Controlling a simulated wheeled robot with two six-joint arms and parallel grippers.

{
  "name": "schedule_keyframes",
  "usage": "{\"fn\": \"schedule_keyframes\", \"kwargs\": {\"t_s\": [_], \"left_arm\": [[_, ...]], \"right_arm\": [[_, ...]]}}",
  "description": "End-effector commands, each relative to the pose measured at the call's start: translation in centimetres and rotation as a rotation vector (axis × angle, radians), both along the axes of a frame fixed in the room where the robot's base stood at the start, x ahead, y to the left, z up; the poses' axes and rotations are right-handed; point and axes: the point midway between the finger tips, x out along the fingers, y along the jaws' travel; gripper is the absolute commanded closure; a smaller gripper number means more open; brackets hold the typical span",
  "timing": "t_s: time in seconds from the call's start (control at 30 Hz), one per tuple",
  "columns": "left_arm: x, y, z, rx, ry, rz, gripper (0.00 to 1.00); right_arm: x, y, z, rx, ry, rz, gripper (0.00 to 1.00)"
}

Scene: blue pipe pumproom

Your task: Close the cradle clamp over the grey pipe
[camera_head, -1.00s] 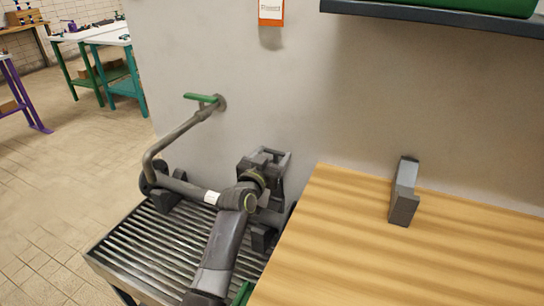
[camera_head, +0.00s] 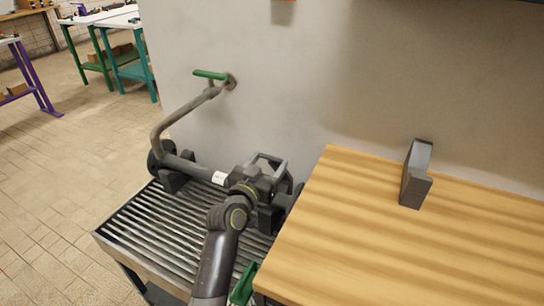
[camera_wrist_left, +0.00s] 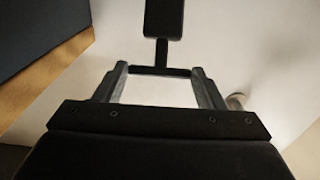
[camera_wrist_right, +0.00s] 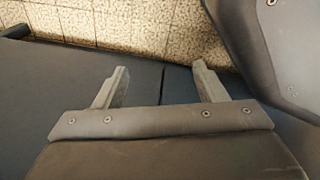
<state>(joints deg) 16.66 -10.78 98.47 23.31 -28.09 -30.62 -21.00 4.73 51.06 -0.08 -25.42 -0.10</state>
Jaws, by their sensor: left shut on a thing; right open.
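The grey pipe (camera_head: 185,165) lies across the roller stand with a white label on it. Its left end joins a bent pipe that rises to the wall. The left pipe rest (camera_head: 174,182) is a dark block under the pipe. My left gripper (camera_head: 267,165) is above the right end of the pipe, and my arm hides much of the clamp there. In the left wrist view, a dark T-shaped part (camera_wrist_left: 160,28), apparently the clamp's arm, has its crossbar between the fingers of my left gripper (camera_wrist_left: 160,75). My right gripper (camera_wrist_right: 160,82) is open and empty.
The roller stand (camera_head: 135,215) adjoins a wooden tabletop (camera_head: 390,240) on the right. A grey block (camera_head: 416,175) stands on that top by the wall. A green valve handle (camera_head: 209,74) sits on the wall above the pipe. Most of the tabletop is clear.

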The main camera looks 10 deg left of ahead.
Motion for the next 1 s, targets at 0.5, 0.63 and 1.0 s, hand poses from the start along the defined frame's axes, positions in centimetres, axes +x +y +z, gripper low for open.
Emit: {"fn": "schedule_keyframes", "kwargs": {"t_s": [0.5, 0.63, 1.0], "left_arm": [[-1.4, 0.4, -2.6, 0.011, 0.026, -0.004, 0.77], [-1.4, 0.4, -2.6, 0.011, 0.026, -0.004, 0.77], [-1.4, 0.4, -2.3, 0.009, 0.02, -0.003, 0.16]], "right_arm": [[1.9, 0.2, 0.6, 0.006, -0.005, -0.011, 0.35], [2.0, 0.3, 0.6, 0.007, -0.006, -0.011, 0.35], [1.9, 0.3, 0.6, 0.007, -0.005, -0.011, 0.35]]}}
